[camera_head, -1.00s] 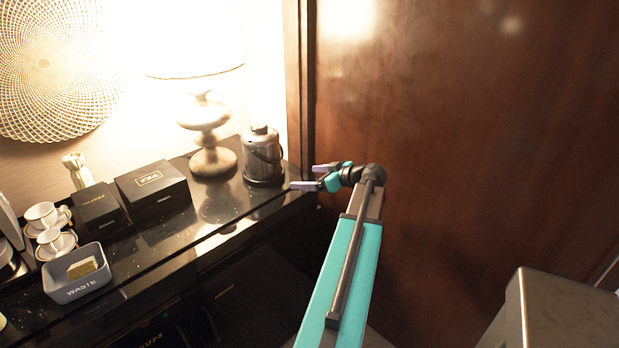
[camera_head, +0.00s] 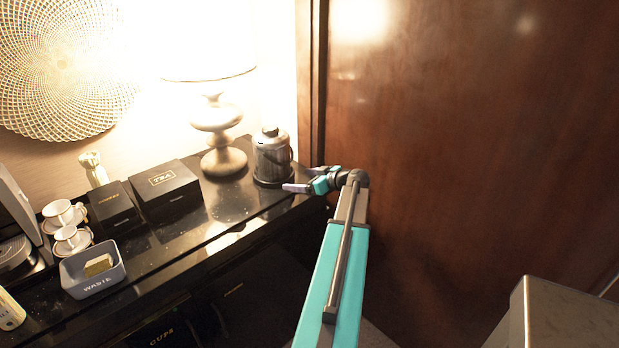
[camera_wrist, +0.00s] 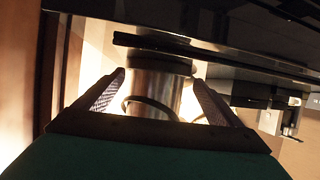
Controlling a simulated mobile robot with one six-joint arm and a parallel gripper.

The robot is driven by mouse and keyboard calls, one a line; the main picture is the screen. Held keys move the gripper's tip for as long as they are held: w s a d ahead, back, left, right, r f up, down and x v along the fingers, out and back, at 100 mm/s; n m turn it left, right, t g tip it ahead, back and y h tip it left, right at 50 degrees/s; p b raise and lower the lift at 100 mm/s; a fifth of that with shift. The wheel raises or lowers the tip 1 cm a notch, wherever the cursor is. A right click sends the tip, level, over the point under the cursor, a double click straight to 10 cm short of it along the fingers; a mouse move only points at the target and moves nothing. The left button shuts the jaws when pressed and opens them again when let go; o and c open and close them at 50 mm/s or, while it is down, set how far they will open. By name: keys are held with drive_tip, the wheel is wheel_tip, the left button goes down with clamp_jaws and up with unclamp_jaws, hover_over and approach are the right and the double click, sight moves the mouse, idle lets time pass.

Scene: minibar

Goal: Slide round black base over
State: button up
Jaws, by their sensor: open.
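A silver canister (camera_head: 271,158) with a dark lid and side handle stands near the right end of the black counter. The round black base (camera_head: 272,182) is a thin dark disc under it. My gripper (camera_head: 303,179) is open, just right of the canister and base at the counter's end. In the wrist view, which is upside down, the canister (camera_wrist: 152,85) shows between the spread fingers of my gripper (camera_wrist: 160,82), with the black base (camera_wrist: 152,44) above it. The fingers appear apart from both; exact depth is hard to tell.
A lit lamp (camera_head: 218,130) stands left of the canister. Further left are a tea box (camera_head: 168,190), another black box (camera_head: 113,206), cups and a grey waste bin (camera_head: 94,273). A brown wooden panel (camera_head: 460,150) rises close on the right.

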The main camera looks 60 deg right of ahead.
sight(289, 180)
drive_tip(key=shift+p+x, duration=0.85)
drive_tip(key=shift+x, duration=1.75)
drive_tip(key=shift+a+f, duration=0.1)
drive_tip(key=c, duration=2)
